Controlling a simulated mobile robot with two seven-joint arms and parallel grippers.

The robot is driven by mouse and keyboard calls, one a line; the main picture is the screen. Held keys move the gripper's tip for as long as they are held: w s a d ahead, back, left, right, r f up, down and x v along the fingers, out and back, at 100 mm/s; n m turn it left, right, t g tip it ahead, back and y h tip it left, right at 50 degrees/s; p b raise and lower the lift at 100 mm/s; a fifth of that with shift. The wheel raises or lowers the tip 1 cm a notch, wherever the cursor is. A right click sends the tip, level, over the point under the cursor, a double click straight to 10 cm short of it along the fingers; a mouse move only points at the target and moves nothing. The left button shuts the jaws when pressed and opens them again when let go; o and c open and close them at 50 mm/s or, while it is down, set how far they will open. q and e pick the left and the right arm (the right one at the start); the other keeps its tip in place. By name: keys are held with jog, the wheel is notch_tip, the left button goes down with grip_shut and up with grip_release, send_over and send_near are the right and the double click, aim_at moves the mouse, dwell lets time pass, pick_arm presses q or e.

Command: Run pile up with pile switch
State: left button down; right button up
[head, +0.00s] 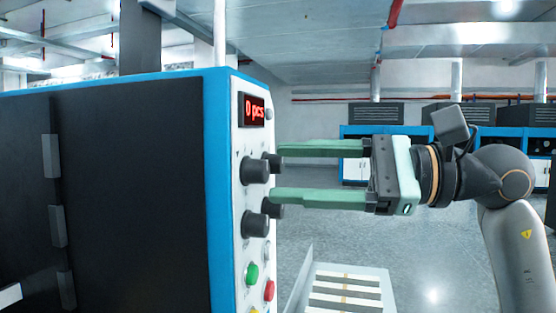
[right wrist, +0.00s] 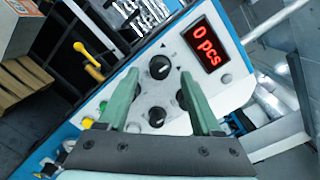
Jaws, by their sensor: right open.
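The machine's white control panel (head: 241,185) carries several black knobs, and I cannot read which one is the pile switch. An upper near knob (head: 256,170) and a lower near knob (head: 256,224) stand out from it, with two more knobs behind, partly hidden. In the right wrist view, an upper knob (right wrist: 160,67) and a lower knob (right wrist: 157,116) show between the fingers. Contact is unclear.
A green button (head: 252,273) and a red button (head: 270,290) sit low on the panel. A slatted tray (head: 345,285) is at the bottom, below my right arm. Other blue and black machines stand at the back right. Grey floor (head: 440,250) is open between.

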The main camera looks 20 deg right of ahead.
aim_at(256, 171)
jog(key=shift+x, duration=1.25)
grip_shut()
